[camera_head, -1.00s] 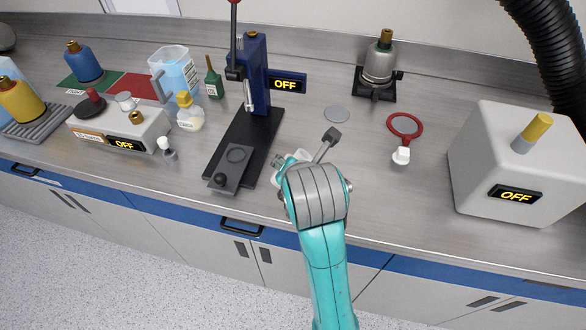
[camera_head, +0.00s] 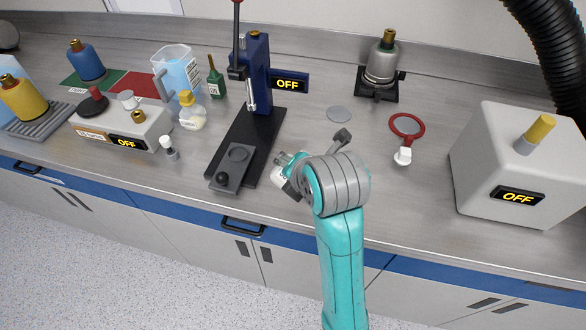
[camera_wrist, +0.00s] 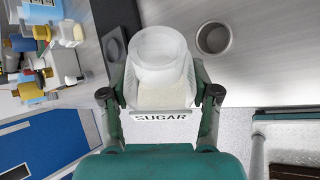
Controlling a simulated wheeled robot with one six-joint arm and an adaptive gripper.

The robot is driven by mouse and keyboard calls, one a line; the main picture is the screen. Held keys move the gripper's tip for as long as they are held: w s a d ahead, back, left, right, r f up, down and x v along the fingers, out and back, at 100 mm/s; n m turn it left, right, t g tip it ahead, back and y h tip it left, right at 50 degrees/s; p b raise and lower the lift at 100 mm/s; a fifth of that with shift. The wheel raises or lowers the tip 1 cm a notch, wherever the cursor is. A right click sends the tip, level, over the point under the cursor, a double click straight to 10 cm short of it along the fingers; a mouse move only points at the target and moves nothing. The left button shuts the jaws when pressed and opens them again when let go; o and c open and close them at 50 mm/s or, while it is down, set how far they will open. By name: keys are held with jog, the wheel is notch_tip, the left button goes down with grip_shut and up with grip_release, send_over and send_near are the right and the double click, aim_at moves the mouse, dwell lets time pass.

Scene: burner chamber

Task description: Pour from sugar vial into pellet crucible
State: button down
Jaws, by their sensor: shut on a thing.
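My gripper (camera_wrist: 161,98) is shut on the sugar vial (camera_wrist: 160,70), a clear, wide-mouthed vial with a SUGAR label and pale grains inside. The grains lie toward the labelled end; its open mouth faces away from my wrist. In the head view the vial (camera_head: 280,178) is a small whitish shape beside my gripper (camera_head: 288,168), just right of the press base; my arm partly hides it. A round grey metal cup (camera_wrist: 213,38), which looks like the pellet crucible, stands to the right of the vial's mouth in the wrist view. It does not show clearly in the head view.
The press (camera_head: 258,75) stands close left of my gripper. A small white-capped vial (camera_head: 169,145), a yellow-capped bottle (camera_head: 192,112) and a beaker (camera_head: 178,72) are farther left. A red ring (camera_head: 406,125) and a grey box (camera_head: 520,165) are to the right. A flat disc (camera_head: 339,114) lies behind.

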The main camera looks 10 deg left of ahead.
jog(key=shift+g+y, duration=0.3)
jog(key=shift+y, duration=0.1)
jog(key=shift+m, duration=0.3)
jog(key=shift+f+g+y, duration=0.1)
jog(key=shift+g+y, duration=0.2)
jog(key=shift+y, duration=0.1)
jog(key=shift+s+a+m+g+y, duration=0.1)
jog(key=shift+m+g+y, duration=0.2)
jog(key=shift+m+y, duration=0.1)
jog(key=shift+f, duration=0.1)
jog(key=shift+f+y, duration=0.1)
jog(key=shift+y, duration=0.2)
jog(key=shift+m+g, duration=0.3)
